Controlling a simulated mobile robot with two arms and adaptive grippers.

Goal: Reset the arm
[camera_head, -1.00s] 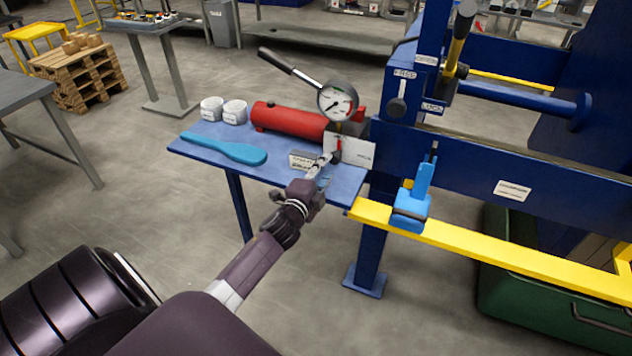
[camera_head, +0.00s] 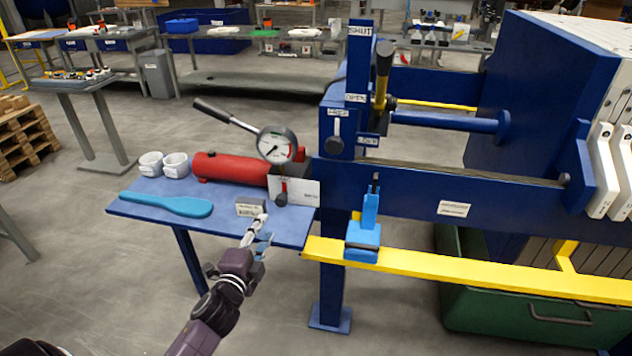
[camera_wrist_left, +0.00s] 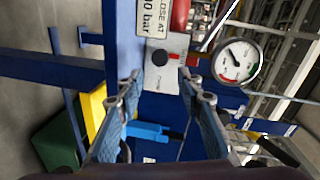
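My left gripper (camera_head: 258,240) is in front of the blue side table's near edge, below and in front of the red hand pump's white plate. In the left wrist view its two fingers (camera_wrist_left: 160,88) are spread apart with nothing between them. A dark round knob with a red lever (camera_head: 282,195) on the white plate (camera_head: 305,190) is beyond the fingertips, apart from them. The knob also shows in the left wrist view (camera_wrist_left: 160,57). My right gripper is in neither view.
The red pump (camera_head: 225,167) with gauge (camera_head: 277,145), a small sign block (camera_head: 250,206), a blue paddle (camera_head: 170,205) and white cups (camera_head: 151,164) are on the table (camera_head: 130,208). The yellow rail (camera_head: 480,276) and blue clamp-like piece (camera_head: 363,240) are to the right.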

